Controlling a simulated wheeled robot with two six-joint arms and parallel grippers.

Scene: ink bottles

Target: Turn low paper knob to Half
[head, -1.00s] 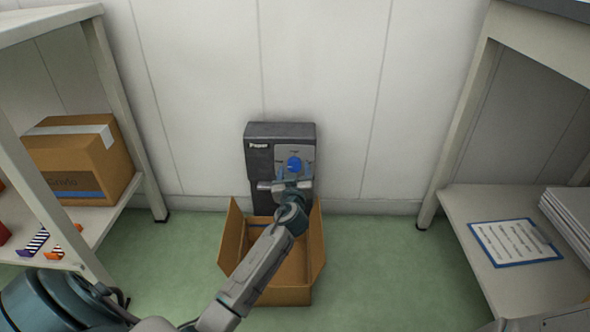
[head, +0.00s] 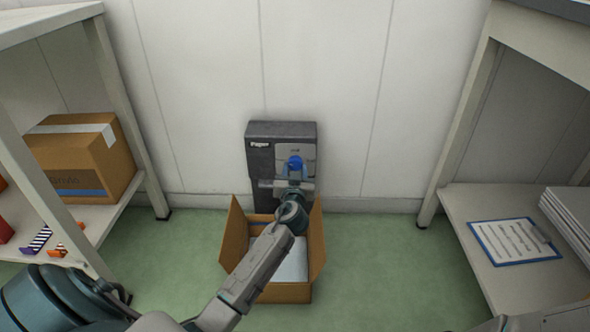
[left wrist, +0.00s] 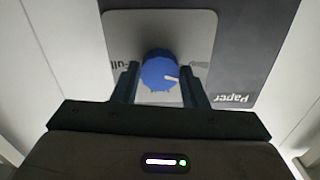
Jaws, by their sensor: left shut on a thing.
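The dark grey dispenser marked "Paper" (head: 262,165) stands against the wall. Its round blue knob (head: 295,162) sits on a lighter panel, partly hidden by my left gripper (head: 296,172). In the left wrist view, the two dark fingers of my left gripper (left wrist: 159,82) flank the blue knob (left wrist: 158,70) and are shut on it. The knob's white mark points right in that view. My right gripper is not in view.
An open cardboard box (head: 232,240) stands on the green floor below the dispenser, with a white sheet (head: 290,263) inside. A shelf with a closed carton (head: 85,155) is on the left. A shelf with a clipboard (head: 513,241) is on the right.

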